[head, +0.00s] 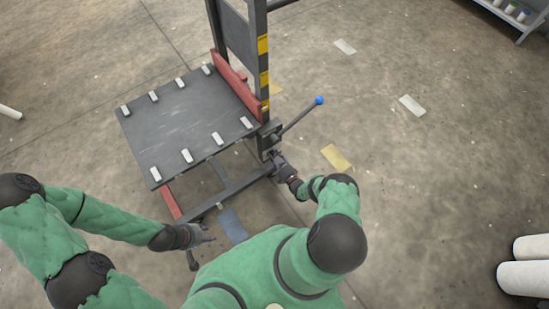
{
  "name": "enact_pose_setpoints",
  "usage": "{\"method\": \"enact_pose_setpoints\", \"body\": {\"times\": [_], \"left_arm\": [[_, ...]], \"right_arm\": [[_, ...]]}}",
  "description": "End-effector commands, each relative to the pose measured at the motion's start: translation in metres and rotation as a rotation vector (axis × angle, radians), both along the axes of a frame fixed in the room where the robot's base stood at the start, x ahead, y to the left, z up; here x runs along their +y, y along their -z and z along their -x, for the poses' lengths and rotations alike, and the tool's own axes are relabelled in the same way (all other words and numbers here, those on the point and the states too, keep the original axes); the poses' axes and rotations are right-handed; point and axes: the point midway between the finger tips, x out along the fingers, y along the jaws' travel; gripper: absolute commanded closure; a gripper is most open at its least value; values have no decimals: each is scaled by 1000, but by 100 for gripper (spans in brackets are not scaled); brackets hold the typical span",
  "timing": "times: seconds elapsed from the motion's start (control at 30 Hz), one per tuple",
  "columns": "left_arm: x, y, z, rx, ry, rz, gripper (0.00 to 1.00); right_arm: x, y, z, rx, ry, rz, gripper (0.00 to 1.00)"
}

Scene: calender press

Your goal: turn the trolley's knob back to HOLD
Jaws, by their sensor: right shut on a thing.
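The trolley (185,115) is a lift trolley with a dark platform and a dark mast with yellow bands. My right gripper (277,158) is at the lower part of the mast, below the lever's base, and is shut on the knob there. The knob is small and mostly hidden by the gripper, and its HOLD marking cannot be read. A lever (299,118) with a blue ball end sticks out to the right above the gripper. My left gripper (208,235) is open and empty, low in front of the trolley, apart from it.
Pale rollers (528,263) lie at the right edge, and a shelf (515,15) with small containers stands at the top right. Flat sheets lie on the floor, one yellowish (336,157). The floor right of the trolley is mostly clear.

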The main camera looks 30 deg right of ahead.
Motion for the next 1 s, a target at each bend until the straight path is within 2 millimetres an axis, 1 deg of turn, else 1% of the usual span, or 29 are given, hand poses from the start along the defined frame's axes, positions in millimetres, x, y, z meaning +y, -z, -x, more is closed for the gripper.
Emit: {"method": "enact_pose_setpoints", "body": {"times": [0.2, 0.43, 0.7, 1.0], "left_arm": [[0, 0, 0, 0, 0, 0, 60], [0, 0, 0, 0, 0, 0, 60], [0, 0, 0, 0, 0, 0, 60], [0, 0, 0, 0, 0, 0, 60]], "right_arm": [[-3, 2, 1, -5, 6, 157, 94], [-4, 1, 1, -14, 7, 266, 94], [-5, 1, 0, -19, 9, 317, 93], [-6, 0, 0, -20, 10, 321, 94]]}}
